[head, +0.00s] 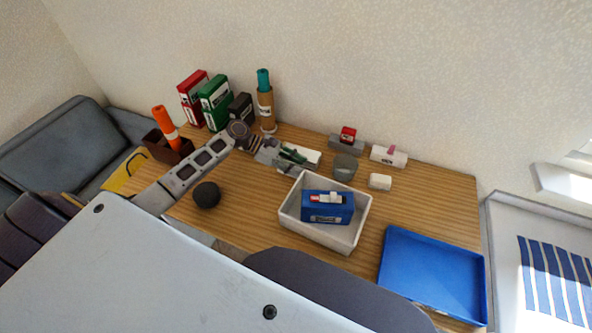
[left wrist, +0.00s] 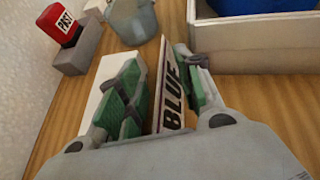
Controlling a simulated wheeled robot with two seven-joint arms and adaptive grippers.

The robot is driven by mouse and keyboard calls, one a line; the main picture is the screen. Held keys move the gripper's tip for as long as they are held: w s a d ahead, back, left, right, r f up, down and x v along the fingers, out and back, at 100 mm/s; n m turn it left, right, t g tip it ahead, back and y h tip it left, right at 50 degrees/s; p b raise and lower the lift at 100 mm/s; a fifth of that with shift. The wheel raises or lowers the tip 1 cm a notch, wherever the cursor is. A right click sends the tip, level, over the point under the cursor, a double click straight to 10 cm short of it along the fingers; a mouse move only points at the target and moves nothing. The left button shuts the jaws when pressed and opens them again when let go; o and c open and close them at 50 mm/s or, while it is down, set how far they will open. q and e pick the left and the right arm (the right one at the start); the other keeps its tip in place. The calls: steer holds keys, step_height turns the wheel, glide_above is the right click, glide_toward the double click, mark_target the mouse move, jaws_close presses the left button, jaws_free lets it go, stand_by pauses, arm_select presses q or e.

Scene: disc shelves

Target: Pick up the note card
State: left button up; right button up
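The note card (left wrist: 173,92) is a thin white card with a dark border and the word BLUE, standing on edge in the left wrist view. My left gripper (left wrist: 153,85) is open, with green-padded fingers on either side of the card. The card is close to the right finger; a gap shows between it and the left finger. A white block (left wrist: 103,75) lies behind the left finger. In the head view my left gripper (head: 288,156) is over this block near the back of the table, and the card is hard to make out. My right gripper is not in view.
A grey cup (head: 344,168) and a red stamp (head: 348,134) on a grey base are near the gripper. A white bin (head: 346,241) holding a blue box (head: 328,208) stands in front.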

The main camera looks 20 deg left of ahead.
arm_select(q)
steer(key=c, duration=0.5)
steer(key=shift+r, duration=0.1)
steer(key=shift+r, duration=4.95)
